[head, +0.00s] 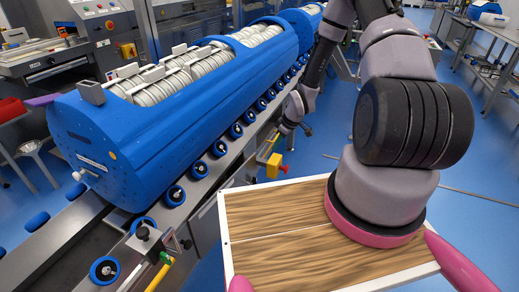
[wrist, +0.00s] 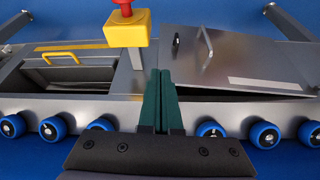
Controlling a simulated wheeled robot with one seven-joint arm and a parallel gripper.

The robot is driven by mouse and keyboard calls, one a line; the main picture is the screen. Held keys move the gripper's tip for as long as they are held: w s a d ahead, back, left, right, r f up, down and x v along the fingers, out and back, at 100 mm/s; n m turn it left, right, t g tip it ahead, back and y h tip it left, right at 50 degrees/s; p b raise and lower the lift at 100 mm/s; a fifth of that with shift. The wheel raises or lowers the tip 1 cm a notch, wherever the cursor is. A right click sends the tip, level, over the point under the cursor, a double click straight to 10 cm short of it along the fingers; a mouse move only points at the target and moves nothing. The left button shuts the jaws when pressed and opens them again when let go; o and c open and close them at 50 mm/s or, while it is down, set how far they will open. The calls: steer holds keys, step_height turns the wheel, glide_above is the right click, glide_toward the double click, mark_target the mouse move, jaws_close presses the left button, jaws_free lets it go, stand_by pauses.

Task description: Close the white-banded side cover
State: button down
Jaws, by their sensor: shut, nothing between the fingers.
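The white-banded side cover (wrist: 225,60) is a grey metal panel right of centre in the wrist view. It has a bar handle (wrist: 205,38) and a white band (wrist: 264,84) near its lower edge. The panel is tilted, with a dark gap under its lower edge, so it stands ajar. My gripper (wrist: 164,75) has its dark green fingers shut and empty, just left of the cover; I cannot tell whether they touch it. In the head view my gripper (head: 281,131) is small beside the machine's side, and the cover cannot be made out there.
A yellow box with a red button (wrist: 127,25) stands left of my fingers. Further left is an open bay with a yellow-handled, yellow-banded cover (wrist: 70,47). Blue rollers (wrist: 265,134) line the near edge. A large blue tub (head: 150,130) lies along the machine.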

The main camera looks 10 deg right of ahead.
mark_target(255, 153)
steer(key=w+a+f, duration=0.5)
steer(key=f, duration=0.4)
steer(key=shift+a, duration=0.35)
steer(key=shift+w, duration=0.1)
steer(key=shift+w+a, duration=1.05)
